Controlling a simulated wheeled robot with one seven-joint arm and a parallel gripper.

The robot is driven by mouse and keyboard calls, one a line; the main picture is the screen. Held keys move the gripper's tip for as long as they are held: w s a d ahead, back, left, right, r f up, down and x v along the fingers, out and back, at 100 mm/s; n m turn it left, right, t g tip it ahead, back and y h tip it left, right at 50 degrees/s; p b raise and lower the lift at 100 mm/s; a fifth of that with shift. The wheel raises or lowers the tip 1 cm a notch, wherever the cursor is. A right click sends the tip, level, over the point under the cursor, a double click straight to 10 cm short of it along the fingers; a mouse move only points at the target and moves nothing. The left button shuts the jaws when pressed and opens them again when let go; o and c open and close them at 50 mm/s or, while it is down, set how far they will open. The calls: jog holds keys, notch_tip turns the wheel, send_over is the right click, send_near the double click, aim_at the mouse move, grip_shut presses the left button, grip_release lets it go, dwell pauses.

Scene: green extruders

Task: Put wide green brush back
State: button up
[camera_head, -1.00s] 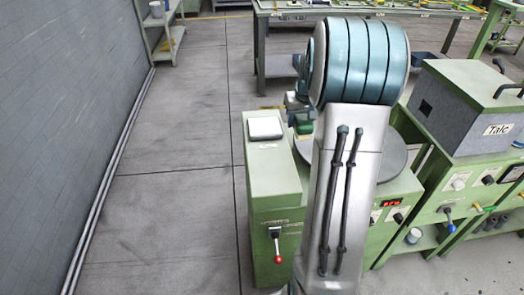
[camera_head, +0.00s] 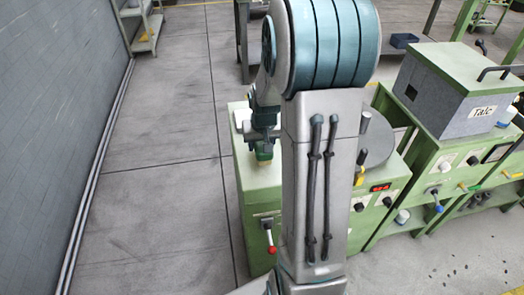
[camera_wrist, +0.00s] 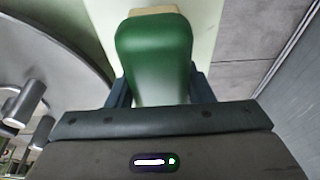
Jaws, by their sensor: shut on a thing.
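The wide green brush (camera_wrist: 155,50) fills the upper middle of the wrist view, with a strip of its pale tan bristle end at the top. My gripper (camera_wrist: 160,88) is shut on it, one dark finger on each side. In the head view the brush (camera_head: 264,156) is small and partly hidden below my gripper (camera_head: 263,146), over the top of the green machine's left housing (camera_head: 258,177). I cannot tell whether the brush touches that surface.
A white pad (camera_head: 241,118) lies behind my gripper on the housing, partly hidden. The round grey plate (camera_head: 377,142) is to the right, partly behind my arm. A red-tipped lever (camera_head: 271,249) sticks out in front. The talc box (camera_head: 458,95) stands right. The left floor is clear.

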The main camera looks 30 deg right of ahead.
jog(key=shift+f, duration=1.85)
jog(key=o, duration=0.9)
jog(key=shift+f, duration=0.1)
jog(key=shift+o, duration=0.2)
